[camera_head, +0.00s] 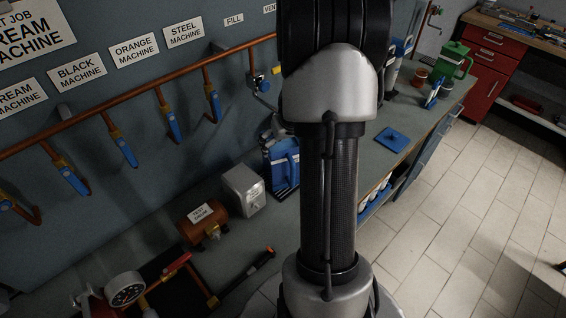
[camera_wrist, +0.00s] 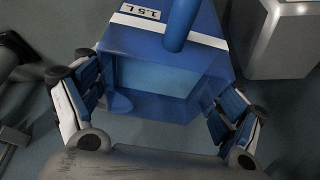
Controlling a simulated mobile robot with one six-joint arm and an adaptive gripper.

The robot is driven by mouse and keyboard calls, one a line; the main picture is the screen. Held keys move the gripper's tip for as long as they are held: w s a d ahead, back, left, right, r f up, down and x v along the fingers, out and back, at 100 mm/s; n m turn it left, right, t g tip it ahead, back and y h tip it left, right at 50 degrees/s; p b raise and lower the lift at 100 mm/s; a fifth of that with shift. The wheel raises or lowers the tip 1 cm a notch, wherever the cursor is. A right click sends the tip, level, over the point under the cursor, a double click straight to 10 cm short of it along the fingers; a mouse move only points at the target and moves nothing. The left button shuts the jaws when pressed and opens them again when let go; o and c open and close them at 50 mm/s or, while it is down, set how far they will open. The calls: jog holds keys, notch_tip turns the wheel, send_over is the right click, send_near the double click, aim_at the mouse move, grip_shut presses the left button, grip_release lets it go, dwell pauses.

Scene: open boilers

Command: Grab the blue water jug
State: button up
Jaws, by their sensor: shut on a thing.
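The blue water jug (camera_head: 283,160) stands on the counter near the wall, just left of my arm. In the wrist view the jug (camera_wrist: 160,72) fills the middle, with a white band marked 1.5 L and a blue handle rising toward the camera. My gripper (camera_wrist: 160,88) has one finger on each side of the jug and is shut on it. My arm hides part of the jug's surroundings in the head view. I cannot tell whether the jug is lifted off the counter.
A grey metal box (camera_head: 243,189) stands close to the jug, and a copper tank (camera_head: 203,220) lies further left. Valves with blue handles (camera_head: 171,124) hang from a pipe along the wall. A flat blue piece (camera_head: 393,140) and a green jug (camera_head: 453,60) are at right.

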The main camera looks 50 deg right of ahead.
jog(key=c, duration=0.7)
jog(key=shift+w+d+r, duration=0.1)
jog(key=shift+r, duration=0.05)
jog(key=shift+c, duration=0.6)
jog(key=shift+r, duration=0.1)
